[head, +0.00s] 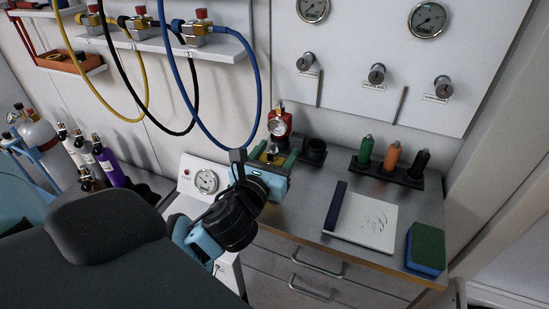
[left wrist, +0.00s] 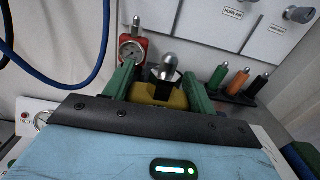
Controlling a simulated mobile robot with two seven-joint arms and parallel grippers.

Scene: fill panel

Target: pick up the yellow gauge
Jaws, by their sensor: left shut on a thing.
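The yellow gauge (left wrist: 158,93) sits between the two green fingers of my left gripper (left wrist: 157,82) in the left wrist view. A silver rounded top shows above its yellow body, and its dial face is not visible. In the head view a bit of the yellow gauge (head: 261,153) shows between the fingers, and my left gripper (head: 272,157) hides the rest. The left gripper is shut on it, above the back of the steel counter. I cannot tell whether the gauge touches the counter. My right gripper is in neither view.
A red gauge (head: 279,123) stands just behind the left gripper. A black holder (head: 314,151) is right of it. A black rack (head: 386,174) holds green, orange and black pieces. A white pad (head: 362,217) and a green-blue sponge (head: 426,249) lie on the counter (head: 413,203).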

